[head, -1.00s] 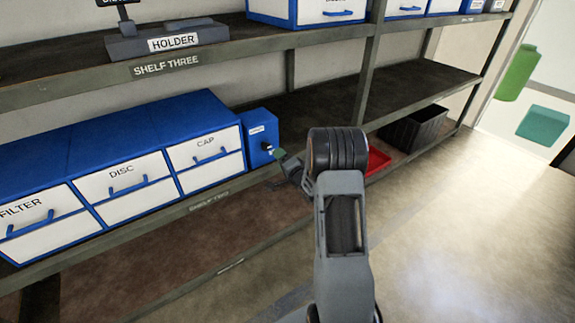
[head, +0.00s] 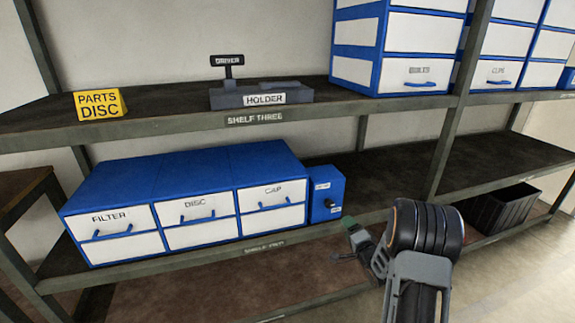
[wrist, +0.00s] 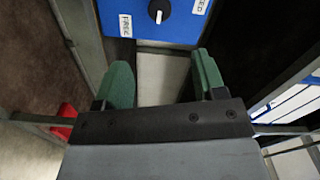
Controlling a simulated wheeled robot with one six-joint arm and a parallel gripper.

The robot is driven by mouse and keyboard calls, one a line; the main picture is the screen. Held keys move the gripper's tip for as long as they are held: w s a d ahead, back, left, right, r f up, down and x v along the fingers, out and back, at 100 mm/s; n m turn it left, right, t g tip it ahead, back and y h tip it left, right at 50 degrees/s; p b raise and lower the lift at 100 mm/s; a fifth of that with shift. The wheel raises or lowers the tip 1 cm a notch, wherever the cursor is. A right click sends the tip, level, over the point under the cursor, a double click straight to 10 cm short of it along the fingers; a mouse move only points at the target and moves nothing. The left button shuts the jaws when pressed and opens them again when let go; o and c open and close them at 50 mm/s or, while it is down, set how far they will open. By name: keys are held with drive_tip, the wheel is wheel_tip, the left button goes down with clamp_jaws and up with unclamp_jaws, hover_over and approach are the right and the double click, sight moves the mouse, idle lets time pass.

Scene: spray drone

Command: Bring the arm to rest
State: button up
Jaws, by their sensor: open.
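My gripper (head: 352,230) is at the front edge of shelf two, just right of and below a small blue box (head: 322,184) with a black knob. In the wrist view my gripper (wrist: 162,78) has its two green fingers apart, with nothing between them. The blue box (wrist: 182,30) lies ahead of the fingertips, with a gap. Its knob (wrist: 159,11) sits between a label reading FREE and a partly cut-off label. My arm bends at a thick dark joint at the lower right of the head view.
Blue-and-white drawers marked FILTER, DISC and CAP (head: 185,200) stand left of the box. A holder (head: 262,94) and a yellow PARTS DISC block (head: 100,104) are on shelf three. A black crate (head: 505,207) stands right. Something red (wrist: 62,130) shows in the wrist view.

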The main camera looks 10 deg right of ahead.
drive_tip(key=s+d+f+n+g+h, duration=0.35)
drive_tip(key=f+g, duration=0.25)
drive_tip(key=f, duration=0.2)
drive_tip(key=s+a+r+n+g+h+p, duration=0.1)
drive_tip(key=s+r+n+g+p, duration=0.15)
drive_tip(key=s+g, duration=0.25)
drive_tip(key=s+a+r+n+g+p, duration=0.1)
drive_tip(key=s+a+r+p, duration=0.4)
drive_tip(key=r, duration=0.6)
drive_tip(key=s+a+r+n+g+y+p, duration=0.1)
drive_tip(key=s+a+r+n+p, duration=0.3)
drive_tip(key=r, duration=0.8)
drive_tip(key=s+a+r+n+g+y+p, duration=0.1)
drive_tip(key=s+a+r+n+p, duration=0.1)
drive_tip(key=s+a+r+p, duration=0.5)
drive_tip(key=s+a+r, duration=0.2)
drive_tip(key=a+r, duration=0.1)
drive_tip(key=r, duration=0.2)
drive_tip(key=shift+c, duration=0.2)
